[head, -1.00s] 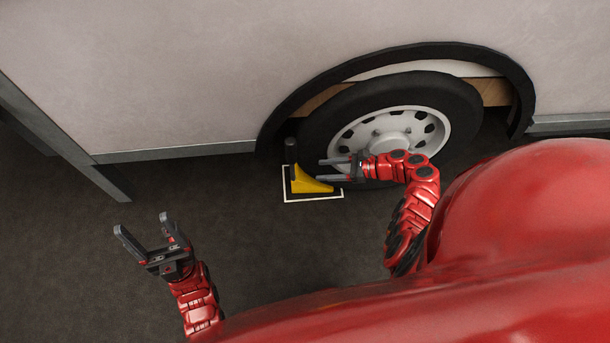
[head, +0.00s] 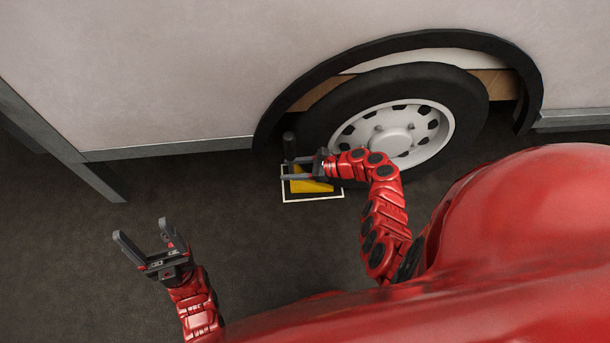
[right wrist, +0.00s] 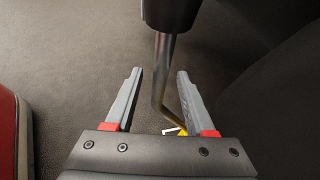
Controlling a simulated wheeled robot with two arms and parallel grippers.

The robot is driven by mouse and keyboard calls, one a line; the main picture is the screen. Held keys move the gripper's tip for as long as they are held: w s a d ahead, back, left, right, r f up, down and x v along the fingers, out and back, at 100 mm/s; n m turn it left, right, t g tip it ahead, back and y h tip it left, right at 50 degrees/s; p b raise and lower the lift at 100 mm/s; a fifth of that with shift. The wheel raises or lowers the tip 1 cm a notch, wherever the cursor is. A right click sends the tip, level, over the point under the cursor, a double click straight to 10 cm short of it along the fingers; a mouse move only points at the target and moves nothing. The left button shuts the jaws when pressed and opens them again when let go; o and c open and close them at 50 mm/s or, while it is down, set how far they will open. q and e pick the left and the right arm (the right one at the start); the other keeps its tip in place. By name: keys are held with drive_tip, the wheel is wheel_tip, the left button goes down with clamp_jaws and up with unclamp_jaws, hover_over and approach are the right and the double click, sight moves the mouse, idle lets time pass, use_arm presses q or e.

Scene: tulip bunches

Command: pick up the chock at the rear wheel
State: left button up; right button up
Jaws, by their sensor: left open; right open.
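The yellow chock (head: 311,186) sits on the floor by the wheel (head: 395,125), inside a white outlined square (head: 313,199). A dark upright handle grip (head: 289,147) rises at its left; in the right wrist view the grip (right wrist: 170,12) tops a bent metal rod (right wrist: 162,75). My right gripper (head: 283,168) is open above the chock and hides part of it. In the right wrist view its fingers (right wrist: 154,88) stand either side of the rod, with gaps on both sides. My left gripper (head: 139,228) is open and empty, over bare floor.
The pale vehicle side (head: 150,70) with its dark wheel arch (head: 300,90) stands close behind the chock. A grey metal leg (head: 95,180) stands at the left. The floor (head: 245,240) between my arms is clear.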

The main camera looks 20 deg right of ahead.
clamp_jaws()
idle(1.3)
